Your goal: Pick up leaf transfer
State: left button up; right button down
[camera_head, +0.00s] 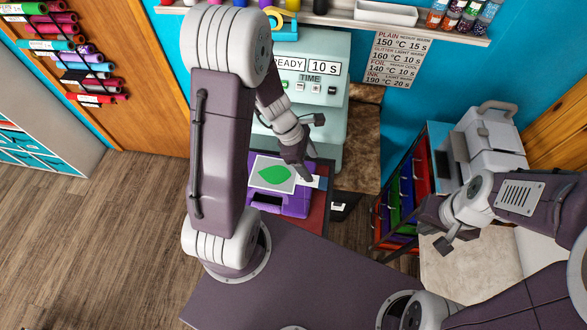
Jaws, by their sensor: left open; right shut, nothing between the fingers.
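The leaf transfer is a white sheet (256,168) with a green leaf (274,174) on it. It lies over a purple item (275,205) in front of the heat press. My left gripper (307,176) is open, just at the right edge of the sheet and over that edge in the picture. I cannot tell whether its fingers touch the sheet. My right gripper (424,228) is shut and empty, well to the right, near a rack of coloured items.
The mint-green heat press (322,105) stands behind the sheet. A brown box (362,135) is to its right. The rack (412,195) and a white machine (492,135) stand at the right. Vinyl rolls (85,68) hang on the left wall. A shelf (400,24) runs along the back.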

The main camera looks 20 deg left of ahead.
aim_at(321, 182)
pick_arm(q)
jog(key=shift+s+d+f, duration=0.1)
jog(key=shift+s+f, duration=0.1)
jog(key=f, duration=0.1)
jog(key=w+f, duration=0.1)
jog(key=d+f+b, duration=0.1)
jog(key=shift+w+d+f, duration=0.1)
jog(key=shift+w+f, duration=0.15)
jog(key=shift+f, duration=0.05)
jog(key=shift+w+f, duration=0.1)
jog(key=f, duration=0.1)
jog(key=d+f+b, duration=0.1)
jog(key=d+f, duration=0.1)
jog(key=f, duration=0.1)
jog(key=shift+s+f+b, duration=0.1)
jog(key=shift+s+b, duration=0.3)
jog(key=shift+w+d+f, duration=0.1)
jog(key=shift+w+f, duration=0.05)
jog(key=shift+w, duration=0.2)
jog(key=shift+s, duration=0.25)
jog(key=c, duration=1.4)
pick_arm(e)
jog(key=f, duration=0.3)
jog(key=shift+w, duration=0.2)
